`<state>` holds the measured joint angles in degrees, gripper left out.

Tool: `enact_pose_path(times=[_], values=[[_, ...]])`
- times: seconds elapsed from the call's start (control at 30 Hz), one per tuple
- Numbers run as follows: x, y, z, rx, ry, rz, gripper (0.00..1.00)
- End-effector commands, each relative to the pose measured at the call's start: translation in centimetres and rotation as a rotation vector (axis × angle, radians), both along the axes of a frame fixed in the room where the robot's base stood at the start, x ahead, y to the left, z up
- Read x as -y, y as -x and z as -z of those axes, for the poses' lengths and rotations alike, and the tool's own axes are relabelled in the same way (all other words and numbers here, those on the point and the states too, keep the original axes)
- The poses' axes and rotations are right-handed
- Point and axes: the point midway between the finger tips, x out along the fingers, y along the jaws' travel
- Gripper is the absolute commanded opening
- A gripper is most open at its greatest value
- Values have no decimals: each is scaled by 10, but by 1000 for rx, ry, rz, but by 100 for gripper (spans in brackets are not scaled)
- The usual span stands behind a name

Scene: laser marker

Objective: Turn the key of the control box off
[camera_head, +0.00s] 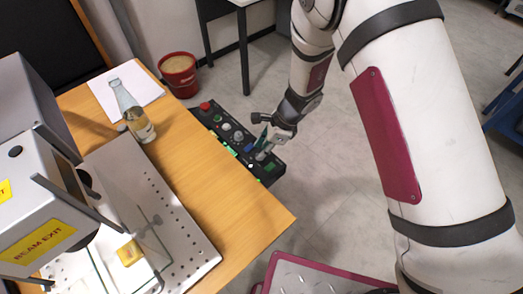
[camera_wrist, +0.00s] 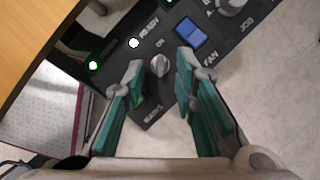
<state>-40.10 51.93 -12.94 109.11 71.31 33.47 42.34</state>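The control box (camera_head: 220,130) is a black panel with knobs, lit buttons and a red button, along the right edge of the wooden table. In the wrist view the box (camera_wrist: 109,52) shows a silver key switch (camera_wrist: 159,66) with "ON" lettering beside it. My gripper (camera_head: 265,150) is over the near end of the box. In the wrist view my gripper (camera_wrist: 157,82) has its two teal fingers apart, one on each side of the key switch. The fingers look clear of the key, though contact at the tips is hard to judge.
A bottle (camera_head: 133,112) and the laser marker (camera_head: 38,190) stand on the table (camera_head: 240,212). A red bucket (camera_head: 179,75) is on the floor behind.

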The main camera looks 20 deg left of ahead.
Motion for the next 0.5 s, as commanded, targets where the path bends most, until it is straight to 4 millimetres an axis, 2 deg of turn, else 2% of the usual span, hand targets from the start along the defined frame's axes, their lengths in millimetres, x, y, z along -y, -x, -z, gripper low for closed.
enact_pose_path(times=[0.2, 0.5], values=[[-7, 2, 17, 0, 0, -1, 26], [-7, 2, 18, 1, 0, -1, 26]])
